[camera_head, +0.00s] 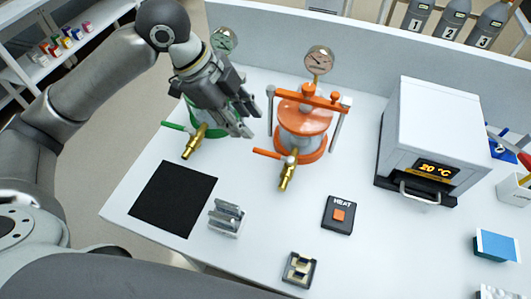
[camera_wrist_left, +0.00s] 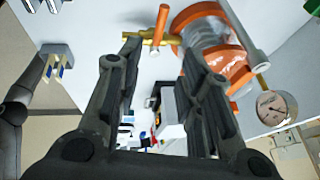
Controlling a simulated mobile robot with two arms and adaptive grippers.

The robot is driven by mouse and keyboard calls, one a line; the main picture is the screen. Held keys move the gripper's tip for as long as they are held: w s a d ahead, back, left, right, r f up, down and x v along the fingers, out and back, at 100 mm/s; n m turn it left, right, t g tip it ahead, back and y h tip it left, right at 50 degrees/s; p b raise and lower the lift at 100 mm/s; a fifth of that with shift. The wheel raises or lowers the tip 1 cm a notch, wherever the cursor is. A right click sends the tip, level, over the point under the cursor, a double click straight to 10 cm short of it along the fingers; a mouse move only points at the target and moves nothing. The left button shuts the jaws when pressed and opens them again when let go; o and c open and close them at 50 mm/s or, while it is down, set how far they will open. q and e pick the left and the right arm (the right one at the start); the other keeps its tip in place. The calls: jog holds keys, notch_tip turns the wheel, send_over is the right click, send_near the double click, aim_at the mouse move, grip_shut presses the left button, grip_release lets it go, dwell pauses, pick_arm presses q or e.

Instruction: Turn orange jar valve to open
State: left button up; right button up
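The orange jar (camera_head: 303,118) is a clear vessel with an orange lid, clamp and base, standing upright on the white bench. Its brass valve (camera_head: 288,172) points toward the front, and its orange valve handle (camera_head: 266,153) sticks out to the left, crosswise to the brass spout. In the left wrist view the handle (camera_wrist_left: 163,18) and brass valve (camera_wrist_left: 150,37) show near the top, by the left finger's tip. My left gripper (camera_head: 247,118) is above the bench between the green jar and the orange jar. Its fingers (camera_wrist_left: 160,62) are apart with nothing held. My right gripper is not seen.
A green jar (camera_head: 205,128) with a green-handled valve stands left, partly behind my gripper. A white heater box (camera_head: 432,125) reading 20 °C stands right. A HEAT button (camera_head: 339,214), a grey holder (camera_head: 226,218) and a black mat (camera_head: 172,198) lie in front.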

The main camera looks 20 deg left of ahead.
aim_at(268, 152)
pick_arm(q)
jog(key=x, duration=1.1)
jog(key=shift+f+p, duration=0.3)
jog(key=shift+f, duration=0.15)
grip_shut()
